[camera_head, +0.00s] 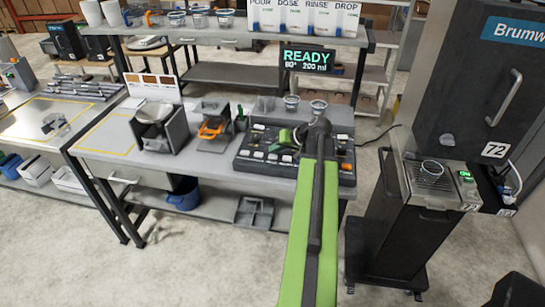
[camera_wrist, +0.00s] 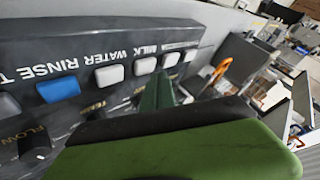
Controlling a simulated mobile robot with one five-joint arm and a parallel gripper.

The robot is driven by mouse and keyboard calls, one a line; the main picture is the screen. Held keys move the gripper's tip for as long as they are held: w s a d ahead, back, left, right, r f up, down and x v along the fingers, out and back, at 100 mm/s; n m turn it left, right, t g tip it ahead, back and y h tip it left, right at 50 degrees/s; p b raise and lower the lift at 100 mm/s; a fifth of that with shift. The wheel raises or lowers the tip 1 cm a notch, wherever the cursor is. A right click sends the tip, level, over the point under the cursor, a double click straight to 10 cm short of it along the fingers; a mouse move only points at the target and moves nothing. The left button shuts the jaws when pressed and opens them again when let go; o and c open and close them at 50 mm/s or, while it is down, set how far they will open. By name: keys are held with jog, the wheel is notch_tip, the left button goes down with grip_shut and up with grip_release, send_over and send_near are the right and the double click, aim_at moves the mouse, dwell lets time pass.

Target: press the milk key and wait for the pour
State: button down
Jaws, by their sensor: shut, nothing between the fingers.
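The key panel (camera_head: 255,160) lies on the bench in the head view, with several pale keys. In the wrist view the milk key (camera_wrist: 145,66) is a pale key beside the MILK label, in a row on the dark panel. My gripper (camera_wrist: 158,88) is shut and empty, its dark green fingers pointing at the panel close to the milk key. I cannot tell whether they touch it. In the head view my gripper (camera_head: 284,138) is over the panel's middle, partly hidden by my arm. The display (camera_head: 306,61) reads READY, 80°, 200 ml.
A blue key (camera_wrist: 58,88) and other pale keys flank the milk key. Clear cups (camera_head: 291,103) stand behind the panel. An orange-handled item (camera_head: 211,128) sits left of it. A dark machine (camera_head: 455,85) with a glass (camera_head: 431,167) on its tray stands right.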

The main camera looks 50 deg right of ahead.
aim_at(275, 157)
jog(key=shift+f, duration=0.1)
jog(key=shift+f+b, duration=0.35)
jog(key=shift+b, duration=0.1)
jog(key=shift+f+b, duration=0.5)
dwell(0.5)
jog(key=shift+r, duration=0.15)
jog(key=shift+r+p, duration=0.8)
jog(key=shift+p, duration=0.15)
notch_tip(275, 157, up, 5)
jog(key=p, duration=0.5)
jog(key=shift+r, duration=0.1)
